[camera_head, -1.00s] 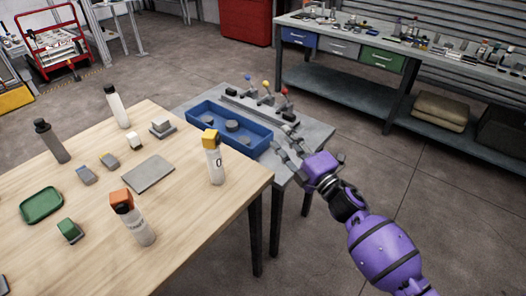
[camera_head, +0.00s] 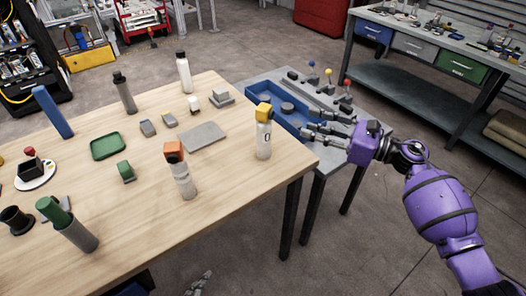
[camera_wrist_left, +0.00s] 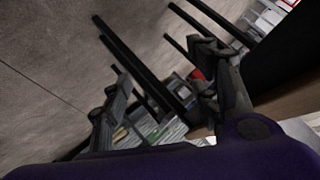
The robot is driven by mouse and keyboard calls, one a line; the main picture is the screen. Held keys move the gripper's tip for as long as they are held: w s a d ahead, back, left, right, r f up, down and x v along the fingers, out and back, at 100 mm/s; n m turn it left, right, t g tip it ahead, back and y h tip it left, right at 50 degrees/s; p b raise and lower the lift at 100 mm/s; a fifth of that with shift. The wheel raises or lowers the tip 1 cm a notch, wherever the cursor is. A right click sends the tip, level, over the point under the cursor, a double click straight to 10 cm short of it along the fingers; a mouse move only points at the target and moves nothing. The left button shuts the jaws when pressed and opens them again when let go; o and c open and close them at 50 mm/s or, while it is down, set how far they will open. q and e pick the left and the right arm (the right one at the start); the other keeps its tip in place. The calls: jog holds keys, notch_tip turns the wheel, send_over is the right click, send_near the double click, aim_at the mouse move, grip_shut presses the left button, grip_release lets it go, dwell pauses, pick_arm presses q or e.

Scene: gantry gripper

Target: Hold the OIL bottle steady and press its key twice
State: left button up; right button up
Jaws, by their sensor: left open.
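Several capped bottles stand on the wooden table (camera_head: 235,200). The yellow-capped white bottle (camera_head: 264,140) near the right edge bears a dark mark like an O, but I cannot read a full label. An orange-capped bottle (camera_head: 184,182) has small unreadable lettering. A green-capped grey bottle (camera_head: 78,234) stands at the front left. I cannot tell surely which is OIL. My right gripper (camera_head: 312,124) is open and empty, right of the yellow-capped bottle and apart from it. My left gripper (camera_wrist_left: 165,75) is open and empty; its grey fingers barely show low in the head view (camera_head: 198,285).
A blue tray (camera_head: 272,92) and colored-knob levers (camera_head: 328,76) sit on a grey side table. A dark-capped bottle (camera_head: 124,92), a white bottle (camera_head: 184,72), a green tray (camera_head: 107,146) and a grey plate (camera_head: 205,137) are on the wooden table. The front right tabletop is clear.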

pick_arm(q)
jog(key=w+d+r+m+t+h, duration=0.55)
jog(key=w+d+r+m, duration=1.45)
jog(key=m, duration=0.7)
jog(key=m+y, duration=0.2)
jog(key=m, duration=0.1)
send_near(262, 143)
jog(key=shift+t, duration=0.45)
jog(key=x, duration=0.4)
jog(key=shift+w+d+f, duration=0.1)
jog(key=shift+w+f, duration=0.15)
jog(key=shift+f, duration=0.15)
jog(key=shift+w, duration=0.35)
jog(key=x, duration=0.7)
jog(key=shift+d, duration=0.1)
grip_shut()
pick_arm(e)
jog(key=shift+c, duration=0.2)
grip_shut()
